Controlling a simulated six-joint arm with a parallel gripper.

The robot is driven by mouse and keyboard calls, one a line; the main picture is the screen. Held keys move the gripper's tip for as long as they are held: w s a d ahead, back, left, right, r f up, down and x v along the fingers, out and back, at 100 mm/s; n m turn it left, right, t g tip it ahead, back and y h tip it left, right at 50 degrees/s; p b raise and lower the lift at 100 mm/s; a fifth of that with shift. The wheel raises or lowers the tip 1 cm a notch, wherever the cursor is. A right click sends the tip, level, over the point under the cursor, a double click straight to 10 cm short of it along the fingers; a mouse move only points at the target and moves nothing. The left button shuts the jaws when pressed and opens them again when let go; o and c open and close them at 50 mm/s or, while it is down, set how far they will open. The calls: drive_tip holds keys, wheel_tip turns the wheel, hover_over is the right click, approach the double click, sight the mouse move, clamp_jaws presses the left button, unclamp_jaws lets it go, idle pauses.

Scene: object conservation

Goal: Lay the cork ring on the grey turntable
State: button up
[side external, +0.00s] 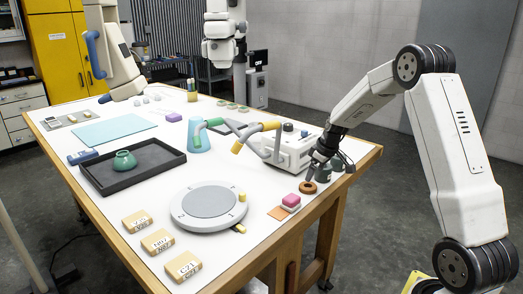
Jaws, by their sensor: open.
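The cork ring (309,188), a small brown ring, lies on the white table near its right edge. My gripper (313,178) points down right over the ring, its fingertips close to it; I cannot tell whether they touch it. The jaws are open and the fingers partly hide each other. The grey turntable (209,202), a round disc with a lighter rim and yellow tabs, stands at the table's front middle, left of the ring. Its top is bare.
A white machine (288,150) with a handle stands behind. Labelled wooden blocks (158,241) line the front left. A black tray (130,181) holds a green bowl (124,160).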

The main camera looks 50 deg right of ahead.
sight(310, 183)
drive_tip(key=shift+f, duration=0.25)
drive_tip(key=shift+x, duration=2.6)
drive_tip(key=shift+a+r, duration=0.1)
drive_tip(key=c, duration=1.1)
drive_tip(key=shift+o, duration=0.2)
drive_tip(key=shift+r, duration=0.15)
